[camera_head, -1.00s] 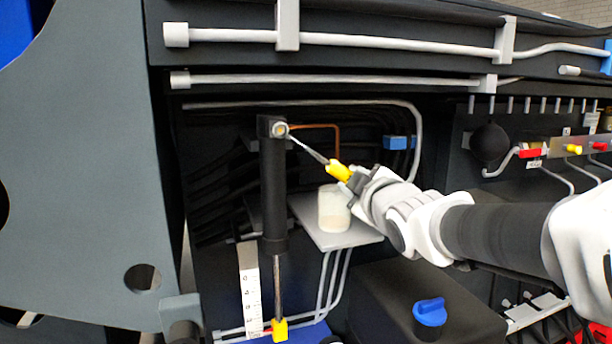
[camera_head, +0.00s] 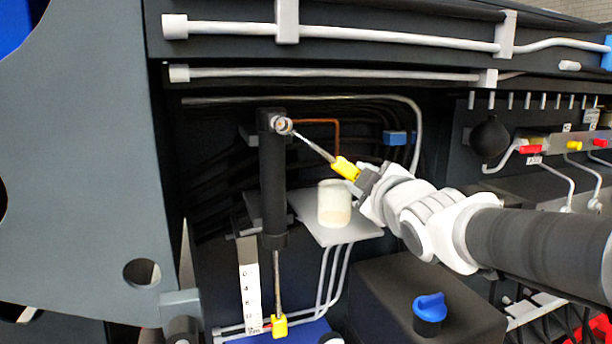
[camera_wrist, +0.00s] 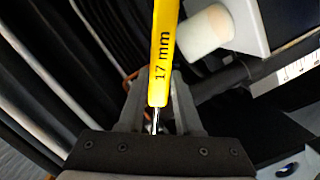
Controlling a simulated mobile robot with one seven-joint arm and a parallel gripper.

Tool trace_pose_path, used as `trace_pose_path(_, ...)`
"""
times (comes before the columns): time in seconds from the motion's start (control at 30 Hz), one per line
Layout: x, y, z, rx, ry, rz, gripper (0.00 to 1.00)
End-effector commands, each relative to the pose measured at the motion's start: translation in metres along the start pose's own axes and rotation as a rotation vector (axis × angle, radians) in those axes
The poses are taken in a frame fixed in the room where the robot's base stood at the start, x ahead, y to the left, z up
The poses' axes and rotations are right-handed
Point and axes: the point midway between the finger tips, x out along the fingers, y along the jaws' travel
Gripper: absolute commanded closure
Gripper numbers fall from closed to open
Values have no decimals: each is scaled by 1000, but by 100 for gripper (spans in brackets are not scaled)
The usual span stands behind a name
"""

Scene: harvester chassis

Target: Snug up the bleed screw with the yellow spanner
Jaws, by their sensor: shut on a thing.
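My gripper (camera_head: 366,182) is shut on the yellow spanner (camera_head: 346,168). In the wrist view the spanner's yellow handle (camera_wrist: 163,50), marked 17 mm, stands between the two fingers. The steel shank slants up and left to the spanner's head, which lies at the round pale fitting (camera_head: 283,125) on top of the black upright cylinder (camera_head: 273,185). This fitting appears to be the bleed screw. The head view is too small to tell whether the spanner is fully seated on it. The wrist view does not show the fitting clearly.
A jar (camera_head: 334,204) stands on a grey shelf (camera_head: 350,236) just below my gripper. A white scale (camera_head: 250,292) stands beside the cylinder's rod, with a yellow block (camera_head: 279,325) at its foot. A black tank with a blue cap (camera_head: 430,307) sits below my arm. Pipes run above.

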Motion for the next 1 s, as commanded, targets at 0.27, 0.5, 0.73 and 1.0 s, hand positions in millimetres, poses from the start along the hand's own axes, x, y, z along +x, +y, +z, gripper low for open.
trace_pose_path(0.27, -17, 2, 2, -1, 2, 3, 100)
trace_pose_path(0.5, -46, 2, 6, -1, 3, 3, 100)
trace_pose_path(0.73, -72, 2, 10, 1, 3, 4, 100)
trace_pose_path(1.0, -82, 1, 12, -1, 1, 1, 100)
